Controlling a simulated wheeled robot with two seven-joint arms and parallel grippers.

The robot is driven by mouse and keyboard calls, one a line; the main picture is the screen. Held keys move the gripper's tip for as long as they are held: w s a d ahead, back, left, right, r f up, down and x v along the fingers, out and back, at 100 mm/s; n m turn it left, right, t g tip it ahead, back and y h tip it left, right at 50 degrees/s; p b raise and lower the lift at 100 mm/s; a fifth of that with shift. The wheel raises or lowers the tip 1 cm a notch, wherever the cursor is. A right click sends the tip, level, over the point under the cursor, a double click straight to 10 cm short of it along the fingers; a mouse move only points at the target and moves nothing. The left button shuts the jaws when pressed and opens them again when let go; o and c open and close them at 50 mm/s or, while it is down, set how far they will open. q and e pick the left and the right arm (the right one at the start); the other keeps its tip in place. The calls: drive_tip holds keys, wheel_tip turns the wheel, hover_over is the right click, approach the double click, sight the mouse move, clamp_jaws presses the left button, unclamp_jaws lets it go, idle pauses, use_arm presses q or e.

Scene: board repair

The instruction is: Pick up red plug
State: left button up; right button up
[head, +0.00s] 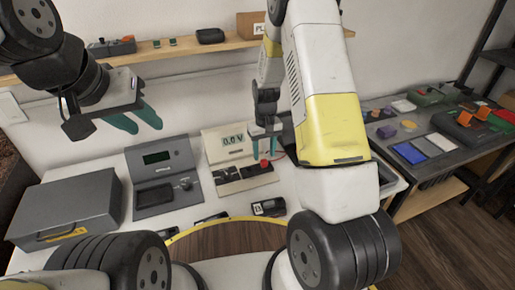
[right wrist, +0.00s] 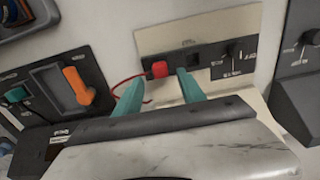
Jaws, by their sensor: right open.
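The red plug (right wrist: 160,69) sits at the front of a beige panel with a dark strip, with a red wire running off to its left. It shows small in the head view (head: 264,163), below my right gripper (head: 264,131). In the right wrist view my right gripper (right wrist: 159,84) is open, its teal fingertips on either side of the plug's line, the plug just beyond them and not gripped. My left gripper (head: 146,126) is raised at the upper left, its teal fingers parted and empty.
The meter panel (head: 228,141) reads about 0.0 V. A grey device (head: 163,160) and a grey toolbox (head: 68,209) stand left of it. An orange-handled device (right wrist: 78,86) is left in the wrist view. A side table (head: 455,158) holds several parts. A shelf (head: 165,50) runs behind.

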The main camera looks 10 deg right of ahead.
sight(264, 160)
drive_tip(key=f, duration=0.3)
drive_tip(key=shift+s+f, duration=0.2)
drive_tip(key=shift+f, duration=0.2)
clamp_jaws()
drive_tip(key=shift+r, duration=0.1)
